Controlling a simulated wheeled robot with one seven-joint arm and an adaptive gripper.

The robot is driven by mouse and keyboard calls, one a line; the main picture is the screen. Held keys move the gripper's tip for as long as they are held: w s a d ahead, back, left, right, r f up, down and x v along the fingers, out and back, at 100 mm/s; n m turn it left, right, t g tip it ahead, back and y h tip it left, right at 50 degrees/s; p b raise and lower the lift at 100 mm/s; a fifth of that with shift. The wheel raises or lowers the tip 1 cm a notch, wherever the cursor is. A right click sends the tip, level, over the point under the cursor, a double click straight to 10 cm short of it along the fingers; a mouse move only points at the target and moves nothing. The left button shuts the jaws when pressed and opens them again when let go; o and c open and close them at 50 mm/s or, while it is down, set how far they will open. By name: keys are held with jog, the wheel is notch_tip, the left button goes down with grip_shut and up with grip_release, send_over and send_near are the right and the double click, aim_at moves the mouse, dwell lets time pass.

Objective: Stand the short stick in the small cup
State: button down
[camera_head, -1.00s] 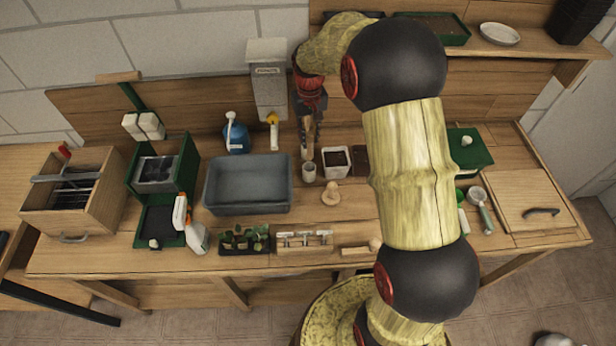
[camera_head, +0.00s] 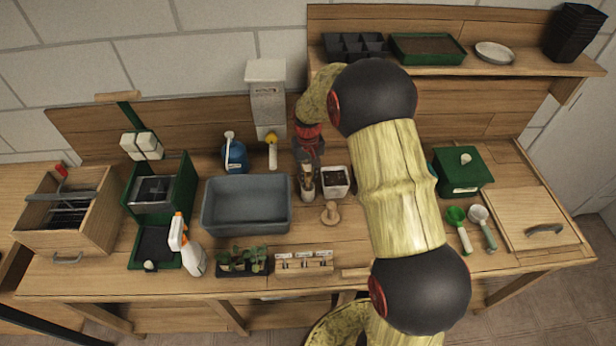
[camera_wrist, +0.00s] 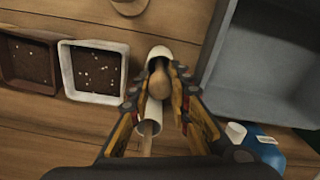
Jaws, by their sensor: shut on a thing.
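My gripper (camera_head: 307,165) is low over the bench between the grey tub and the white pot. In the wrist view my gripper (camera_wrist: 156,100) is shut on the short stick, whose rounded brown part (camera_wrist: 159,85) shows between the fingers. A pale sleeve-like part and a thin brown length show below it. The small cup (camera_wrist: 160,53) is pale, its rim just beyond the fingers, with the stick across its opening. In the head view the small cup (camera_head: 307,192) is right below my gripper. I cannot tell how deep the stick is in it.
The grey tub (camera_head: 247,231) is close on the left. A white pot of soil (camera_head: 336,193) is close on the right. A wooden knob-shaped piece (camera_head: 330,212) stands in front. A blue bottle (camera_head: 235,155) is behind the tub. A seedling tray (camera_head: 243,271) lies at the front.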

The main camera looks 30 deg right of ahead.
jog(key=shift+f, duration=0.15)
jog(key=c, duration=1.7)
grip_release()
jog(key=shift+o, duration=0.2)
